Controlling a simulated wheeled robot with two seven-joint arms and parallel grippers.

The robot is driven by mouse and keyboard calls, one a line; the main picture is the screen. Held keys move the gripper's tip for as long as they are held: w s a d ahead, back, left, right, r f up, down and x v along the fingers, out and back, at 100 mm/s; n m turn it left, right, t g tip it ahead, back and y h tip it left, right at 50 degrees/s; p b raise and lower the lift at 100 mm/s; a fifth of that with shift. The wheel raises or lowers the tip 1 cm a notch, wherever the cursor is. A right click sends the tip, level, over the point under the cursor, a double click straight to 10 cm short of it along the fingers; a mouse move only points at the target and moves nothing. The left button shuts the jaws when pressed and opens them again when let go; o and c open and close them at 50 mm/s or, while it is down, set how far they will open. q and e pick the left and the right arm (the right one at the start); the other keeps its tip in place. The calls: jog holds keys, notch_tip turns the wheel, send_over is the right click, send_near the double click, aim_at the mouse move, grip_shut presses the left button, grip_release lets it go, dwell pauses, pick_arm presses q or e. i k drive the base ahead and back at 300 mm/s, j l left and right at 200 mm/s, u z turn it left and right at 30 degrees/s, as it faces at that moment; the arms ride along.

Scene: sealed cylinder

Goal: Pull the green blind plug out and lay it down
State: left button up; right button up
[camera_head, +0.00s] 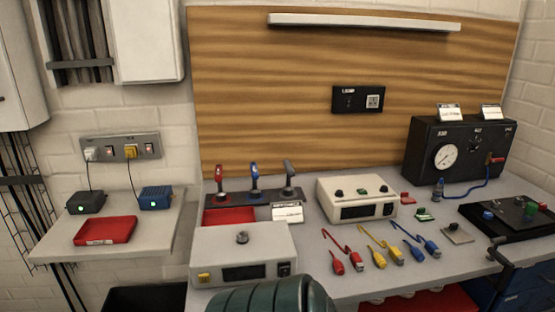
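A black block (505,223) lies on the bench at the right edge. Small coloured pieces stand on it, including a green one (530,208) and a blue one (488,215). The green piece looks like the blind plug, seated upright in the block, but it is too small to be sure. Another small green item (425,214) lies on the bench left of the block. Neither of my grippers is in view.
A black gauge box (460,150) with a blue hose stands behind the block. Red (338,264), yellow (379,257) and blue (416,250) leads lie mid-bench. A white box (244,256) stands at left. A rounded dark-green object (270,298) covers the bottom edge.

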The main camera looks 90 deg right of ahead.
aim_at(531, 208)
jog(key=k+u, duration=0.9)
jog(key=u, duration=0.15)
jog(key=k+u, duration=0.35)
jog(key=z, duration=5.7)
